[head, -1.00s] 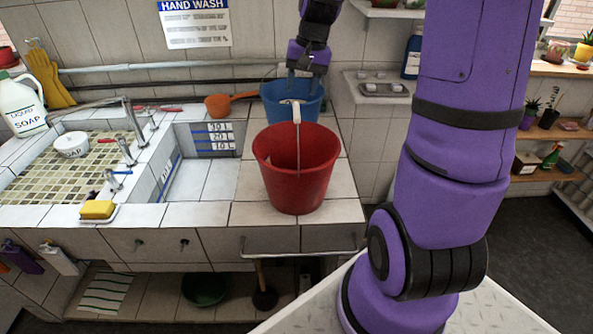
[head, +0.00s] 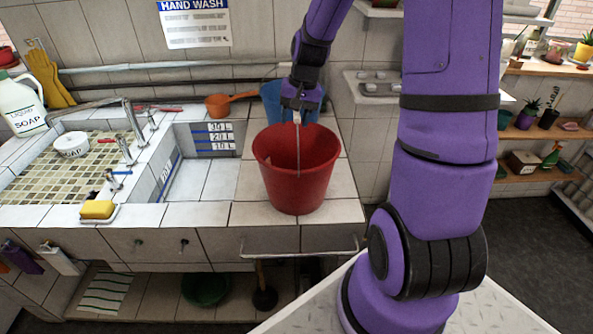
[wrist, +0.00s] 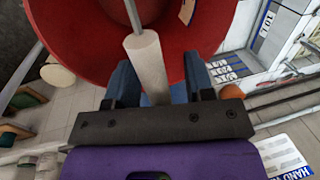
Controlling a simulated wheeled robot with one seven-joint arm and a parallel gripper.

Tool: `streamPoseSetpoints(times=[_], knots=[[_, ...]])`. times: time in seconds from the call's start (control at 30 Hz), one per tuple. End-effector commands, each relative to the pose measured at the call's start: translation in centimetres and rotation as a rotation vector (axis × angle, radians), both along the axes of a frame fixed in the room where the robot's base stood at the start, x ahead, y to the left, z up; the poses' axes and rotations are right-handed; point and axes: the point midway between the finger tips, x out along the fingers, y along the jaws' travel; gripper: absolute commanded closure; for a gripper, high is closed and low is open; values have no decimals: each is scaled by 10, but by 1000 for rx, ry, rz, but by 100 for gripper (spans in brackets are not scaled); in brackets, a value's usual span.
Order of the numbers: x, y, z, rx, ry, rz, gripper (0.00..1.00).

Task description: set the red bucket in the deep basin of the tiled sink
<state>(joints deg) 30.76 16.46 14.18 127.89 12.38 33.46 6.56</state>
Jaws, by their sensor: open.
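The red bucket (head: 296,175) stands upright on the tiled counter, right of the deep basin (head: 203,180). The basin has litre marks on its back wall and looks empty. The bucket's thin wire handle is raised, with a pale cylindrical grip. My gripper (head: 301,102) is over the bucket at the top of the handle. In the wrist view the open jaws (wrist: 158,85) have the pale handle grip (wrist: 147,60) between them, with gaps on both sides. The red bucket (wrist: 90,35) fills the top of that view. My gripper hides part of the grip in the head view.
A blue bucket (head: 272,103) stands behind the red one. An orange scoop (head: 225,103) lies at the back. Taps (head: 132,120) stand left of the deep basin. A yellow sponge (head: 97,209) lies at the front. A wall shelf (head: 382,85) is to the right.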

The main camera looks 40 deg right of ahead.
Motion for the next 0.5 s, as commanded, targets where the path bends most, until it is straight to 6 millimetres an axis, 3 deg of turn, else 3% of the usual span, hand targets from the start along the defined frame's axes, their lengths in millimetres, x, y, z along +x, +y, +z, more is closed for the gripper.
streamPoseSetpoints(times=[0.07,0.1,0.3,0.5], knots=[[0,0,0,0,0,0,51],[0,0,0,0,0,0,56],[0,0,0,0,0,0,100],[0,0,1,-1,-1,0,100]])
